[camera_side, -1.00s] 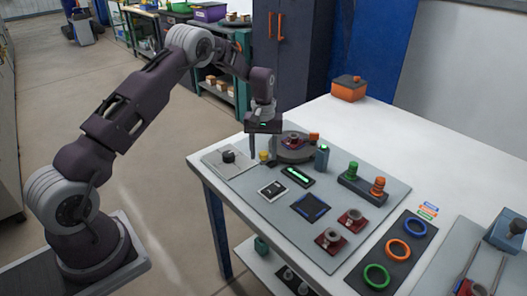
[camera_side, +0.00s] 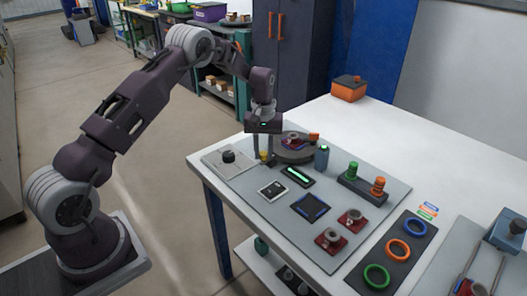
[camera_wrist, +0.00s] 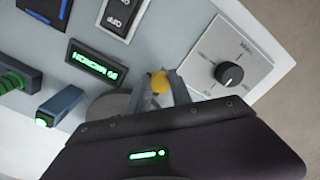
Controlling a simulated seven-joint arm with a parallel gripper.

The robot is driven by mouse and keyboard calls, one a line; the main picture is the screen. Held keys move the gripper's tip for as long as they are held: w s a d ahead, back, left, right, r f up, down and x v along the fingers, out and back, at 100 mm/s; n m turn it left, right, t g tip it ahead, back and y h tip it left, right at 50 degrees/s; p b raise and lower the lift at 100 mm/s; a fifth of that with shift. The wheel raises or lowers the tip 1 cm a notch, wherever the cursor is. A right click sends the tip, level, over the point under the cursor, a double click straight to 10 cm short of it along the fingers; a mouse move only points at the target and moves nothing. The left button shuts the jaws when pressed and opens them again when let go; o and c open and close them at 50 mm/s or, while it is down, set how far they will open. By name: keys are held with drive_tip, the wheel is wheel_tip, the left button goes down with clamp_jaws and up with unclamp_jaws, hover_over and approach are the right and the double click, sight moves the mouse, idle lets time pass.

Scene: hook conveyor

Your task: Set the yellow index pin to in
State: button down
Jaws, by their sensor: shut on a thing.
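The yellow index pin (camera_wrist: 160,82) sits between my gripper's fingers in the wrist view, beside the round grey turntable (camera_wrist: 107,106). In the side view the pin (camera_side: 264,155) is a small yellow spot low between the fingers, at the left edge of the turntable (camera_side: 290,155). My gripper (camera_side: 264,157) points down and is shut on the pin. In the wrist view the fingers (camera_wrist: 162,87) flank the yellow head. The pin's shaft and how deep it sits are hidden.
A black dial (camera_side: 228,156) on a pale plate lies left of the pin. A lit display (camera_side: 297,176) is in front. A post with a green light (camera_side: 322,157) stands to the right. Two red-based parts (camera_side: 331,240) lie nearer.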

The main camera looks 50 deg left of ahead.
drive_tip(key=shift+r, duration=0.1)
idle(0.7)
drive_tip(key=shift+w, duration=1.05)
drive_tip(key=c, duration=1.1)
unclamp_jaws()
drive_tip(key=shift+c, duration=0.2)
wheel_tip(320, 180, up, 7)
